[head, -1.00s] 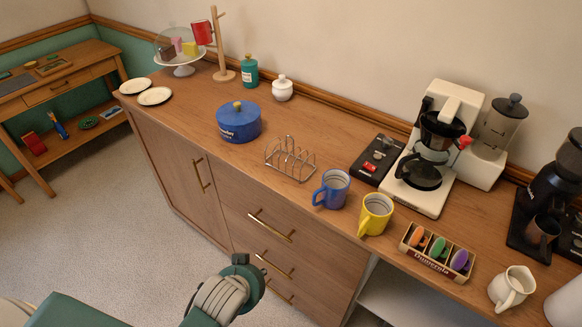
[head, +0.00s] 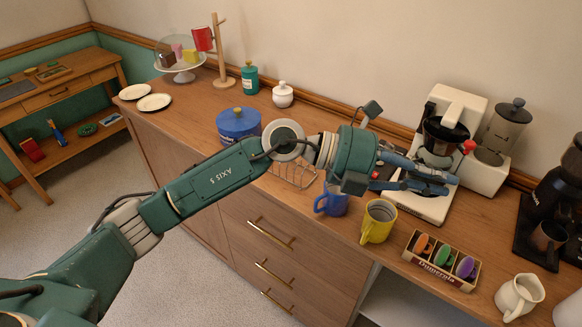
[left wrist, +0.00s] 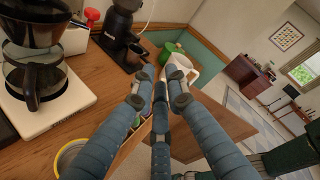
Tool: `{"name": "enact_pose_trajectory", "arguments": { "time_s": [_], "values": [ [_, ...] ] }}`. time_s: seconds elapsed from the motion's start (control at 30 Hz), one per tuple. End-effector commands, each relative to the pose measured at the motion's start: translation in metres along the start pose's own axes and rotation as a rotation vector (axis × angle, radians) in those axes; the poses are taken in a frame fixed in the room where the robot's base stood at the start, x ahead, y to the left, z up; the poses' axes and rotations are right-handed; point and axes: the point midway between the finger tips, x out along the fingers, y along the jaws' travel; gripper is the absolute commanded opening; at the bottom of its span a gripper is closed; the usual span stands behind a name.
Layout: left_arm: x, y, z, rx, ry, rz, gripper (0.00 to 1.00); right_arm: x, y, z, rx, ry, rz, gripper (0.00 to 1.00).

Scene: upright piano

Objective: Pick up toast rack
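The toast rack (head: 296,176), a thin wire rack, stands on the wooden sideboard top behind the blue mug. My left forearm and wrist pass in front of it and hide its upper part. My left gripper (head: 447,184) is to the right of the rack, above the counter in front of the coffee maker, pointing right. In the left wrist view the gripper's fingers (left wrist: 161,82) are extended with gaps between them and nothing held. The toast rack does not show in the left wrist view. My right gripper is not in view.
Near the rack are a blue pot (head: 238,122), a blue mug (head: 333,203) and a yellow mug (head: 378,224). The coffee maker (head: 440,140), a box of coloured items (head: 440,262) and a white jug (head: 518,296) stand right. The counter's left part has free room.

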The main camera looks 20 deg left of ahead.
Motion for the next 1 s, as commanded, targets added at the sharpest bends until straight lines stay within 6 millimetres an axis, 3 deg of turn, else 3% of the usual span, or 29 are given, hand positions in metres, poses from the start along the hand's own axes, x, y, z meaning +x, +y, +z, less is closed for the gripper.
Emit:
{"name": "enact_pose_trajectory", "arguments": {
  "time_s": [0.03, 0.1, 0.2, 0.3, 0.43, 0.57, 0.8, 1.0],
  "values": [
    [-0.013, 0.033, 0.003, 0.087, 0.081, 0.167, 0.13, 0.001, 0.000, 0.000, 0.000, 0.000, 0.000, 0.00],
    [-0.044, 0.080, 0.010, 0.165, 0.176, 0.401, 0.13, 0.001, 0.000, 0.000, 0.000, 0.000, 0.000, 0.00],
    [-0.107, 0.131, 0.032, 0.218, 0.256, 0.712, 0.13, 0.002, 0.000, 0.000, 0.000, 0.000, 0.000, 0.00],
    [-0.170, 0.157, 0.056, 0.226, 0.285, 0.959, 0.13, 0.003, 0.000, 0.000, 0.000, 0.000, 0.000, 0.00],
    [-0.222, 0.168, 0.074, 0.212, 0.293, 1.140, 0.13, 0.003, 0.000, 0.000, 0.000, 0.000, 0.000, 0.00],
    [-0.236, 0.178, 0.077, 0.200, 0.296, 1.199, 0.13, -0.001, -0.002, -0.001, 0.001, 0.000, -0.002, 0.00],
    [-0.224, 0.212, 0.073, 0.199, 0.298, 1.198, 0.13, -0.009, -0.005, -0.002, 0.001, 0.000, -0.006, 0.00],
    [-0.218, 0.225, 0.072, 0.201, 0.297, 1.196, 0.13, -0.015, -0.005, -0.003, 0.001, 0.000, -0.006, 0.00]
  ]
}}
